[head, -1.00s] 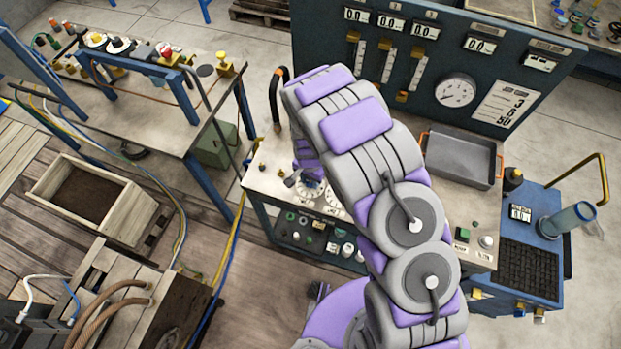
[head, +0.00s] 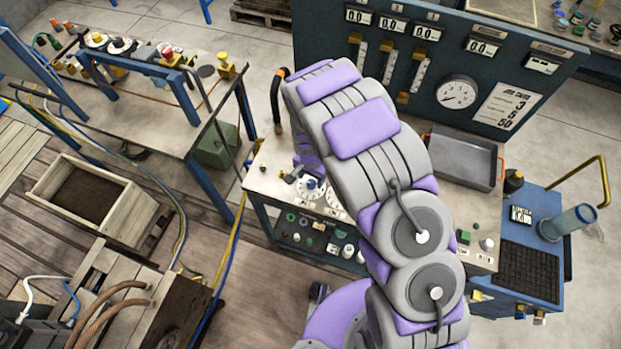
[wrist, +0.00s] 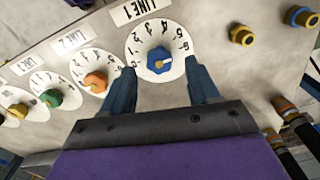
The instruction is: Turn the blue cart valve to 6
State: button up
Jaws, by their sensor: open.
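The blue valve knob (wrist: 159,61) sits at the centre of a white numbered dial (wrist: 144,38) under a LINE 1 label in the wrist view. In the head view the blue knob (head: 311,184) shows on the cart top (head: 266,176), beside my arm. My gripper (wrist: 162,80) is open, its two dark blue fingers apart at the near lower edge of the dial, one on each side of the knob. I see no contact with the knob. In the head view my arm hides most of the gripper.
Orange (wrist: 95,82), green (wrist: 51,98) and yellow (wrist: 18,110) knobs stand in a row left of the blue one. Brass fittings (wrist: 241,35) are at right. A gauge panel (head: 458,93) rises behind the cart, and a grey tray (head: 462,160) lies right of my arm.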

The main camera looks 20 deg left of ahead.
aim_at(310, 182)
notch_tip(310, 182, up, 15)
jog(key=shift+a+f, duration=0.2)
jog(key=shift+w, duration=0.1)
